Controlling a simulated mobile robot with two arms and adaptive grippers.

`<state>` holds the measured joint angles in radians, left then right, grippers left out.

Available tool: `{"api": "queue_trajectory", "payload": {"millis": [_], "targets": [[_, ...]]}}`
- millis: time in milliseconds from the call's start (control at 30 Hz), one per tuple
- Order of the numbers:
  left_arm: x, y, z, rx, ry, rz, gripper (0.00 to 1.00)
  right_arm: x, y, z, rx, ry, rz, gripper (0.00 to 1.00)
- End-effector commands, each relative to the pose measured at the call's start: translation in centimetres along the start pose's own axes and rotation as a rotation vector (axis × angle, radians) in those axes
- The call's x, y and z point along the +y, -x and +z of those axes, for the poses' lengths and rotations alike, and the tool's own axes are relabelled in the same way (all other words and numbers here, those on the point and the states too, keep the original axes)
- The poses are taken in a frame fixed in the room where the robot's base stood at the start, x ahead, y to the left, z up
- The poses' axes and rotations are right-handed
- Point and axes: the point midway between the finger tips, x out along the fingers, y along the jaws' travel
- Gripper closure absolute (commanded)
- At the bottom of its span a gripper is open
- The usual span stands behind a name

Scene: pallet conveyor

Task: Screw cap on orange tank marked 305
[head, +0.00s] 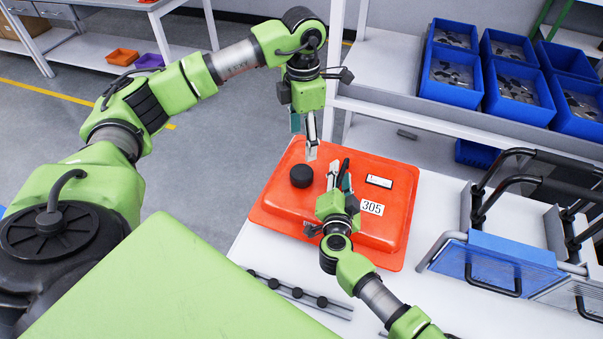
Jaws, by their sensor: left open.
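The orange tank (400,225) lies on the white table and bears a white label marked 305 (372,207). A round black cap (301,176) sits on the tank's upper left part; I cannot tell whether it is threaded on. My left gripper (311,150) points down just above the tank's far edge, behind and slightly right of the cap. It is open and holds nothing visible. My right gripper (339,168) is over the tank, right of the cap and apart from it. Its fingers lie close together, and I cannot tell how far they are parted.
A rail with several black knobs (298,292) lies at the table's front left. A blue case (490,260) and black tubular handles (510,180) stand at the right. Blue bins (452,75) with parts fill the back shelf. White table is clear between tank and blue case.

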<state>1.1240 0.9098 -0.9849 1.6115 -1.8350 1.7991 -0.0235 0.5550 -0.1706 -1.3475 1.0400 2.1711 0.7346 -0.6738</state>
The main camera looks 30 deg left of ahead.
Motion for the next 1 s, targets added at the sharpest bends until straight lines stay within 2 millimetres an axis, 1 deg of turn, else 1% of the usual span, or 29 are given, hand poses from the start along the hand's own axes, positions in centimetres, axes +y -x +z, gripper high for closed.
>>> {"api": "queue_trajectory", "payload": {"millis": [133,233,600,700,833,1000], "targets": [[0.0,0.0,0.0,0.000,0.000,0.000,0.37,0.2,1.1,0.2,-0.003,-0.003,0.002,0.70],[0.0,0.0,0.0,0.000,0.000,0.000,0.37,0.2,2.4,0.1,-0.002,-0.005,0.003,0.70],[0.0,0.0,0.0,0.000,0.000,0.000,0.37,0.1,8.8,0.1,-0.002,-0.003,0.001,0.70],[0.0,0.0,0.0,0.000,0.000,0.000,0.37,0.1,10.2,0.1,-0.003,-0.003,0.001,0.70],[0.0,0.0,0.0,0.000,0.000,0.000,0.37,0.1,11.4,0.1,-0.002,-0.001,0.001,0.70],[0.0,0.0,0.0,0.000,0.000,0.000,0.37,0.0,11.9,0.0,0.000,0.000,0.000,0.70]]}}
